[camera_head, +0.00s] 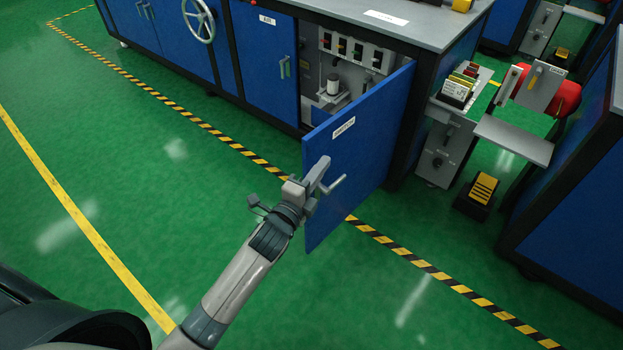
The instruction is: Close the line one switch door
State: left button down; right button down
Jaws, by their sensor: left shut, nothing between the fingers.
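The blue switch door (362,150) with a small white label (343,127) stands swung open from the cabinet, hinged at its right side. Its free edge points toward me. Behind it the cabinet opening (338,60) shows a row of switches and a white cylinder; the door hides its lower right part. My left gripper (322,172) is shut and empty at the door's outer face, near the free edge, beside the grey handle (335,186). I cannot tell whether it touches the door or handle. My right gripper is not in view.
A closed blue door (262,62) marked AIR and a handwheel (199,20) are left of the opening. A grey worktop (400,22) lies above. The green floor (130,170) is clear.

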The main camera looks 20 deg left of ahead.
aim_at(309, 159)
pick_arm(q)
jog(key=shift+w+a, duration=0.3)
jog(key=shift+a, duration=0.3)
jog(key=shift+w+a, duration=0.25)
jog(key=shift+a, duration=0.35)
jog(key=shift+w+a, duration=0.3)
jog(key=shift+a, duration=0.3)
jog(key=shift+a, duration=0.1)
